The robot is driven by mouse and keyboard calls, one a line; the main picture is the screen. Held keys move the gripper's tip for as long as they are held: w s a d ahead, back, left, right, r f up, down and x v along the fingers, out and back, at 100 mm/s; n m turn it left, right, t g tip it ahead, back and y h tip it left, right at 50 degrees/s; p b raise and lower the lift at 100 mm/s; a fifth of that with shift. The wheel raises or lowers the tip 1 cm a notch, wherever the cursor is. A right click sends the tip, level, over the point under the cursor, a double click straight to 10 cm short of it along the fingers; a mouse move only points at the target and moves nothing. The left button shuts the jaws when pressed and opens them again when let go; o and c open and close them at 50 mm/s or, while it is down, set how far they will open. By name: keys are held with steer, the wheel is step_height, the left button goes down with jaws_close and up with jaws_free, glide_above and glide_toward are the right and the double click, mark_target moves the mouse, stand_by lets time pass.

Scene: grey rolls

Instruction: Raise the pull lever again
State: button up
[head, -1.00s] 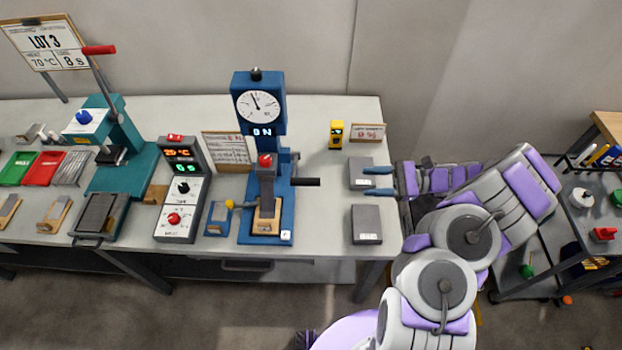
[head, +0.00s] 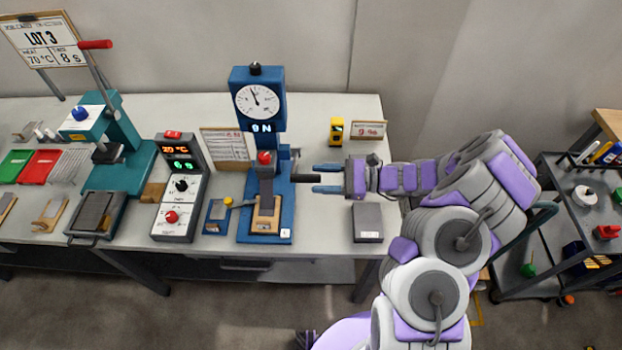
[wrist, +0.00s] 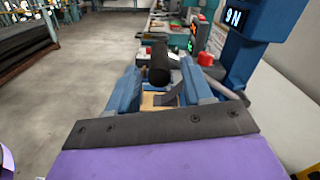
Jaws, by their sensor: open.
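The blue pull tester (head: 283,200) stands on the bench with a round dial on top. Its lever has a black handle (head: 306,178) that sticks out level to the right. My gripper (head: 317,179) is open, with its blue fingers on either side of the handle's outer end. In the wrist view the black handle (wrist: 158,66) shows between the two open fingertips, and my gripper (wrist: 160,80) is not closed on it. Whether a finger touches it I cannot tell. The tester's display (head: 262,128) seems to read 9 N.
A grey block (head: 367,222) lies on the bench below my gripper. A grey control box (head: 180,190) and a teal press (head: 122,150) with a raised red-handled lever are to the left.

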mark_target(294, 178)
steer(key=shift+w+a, duration=0.1)
steer(key=shift+a, duration=1.55)
jaws_close()
steer(key=shift+r, duration=0.1)
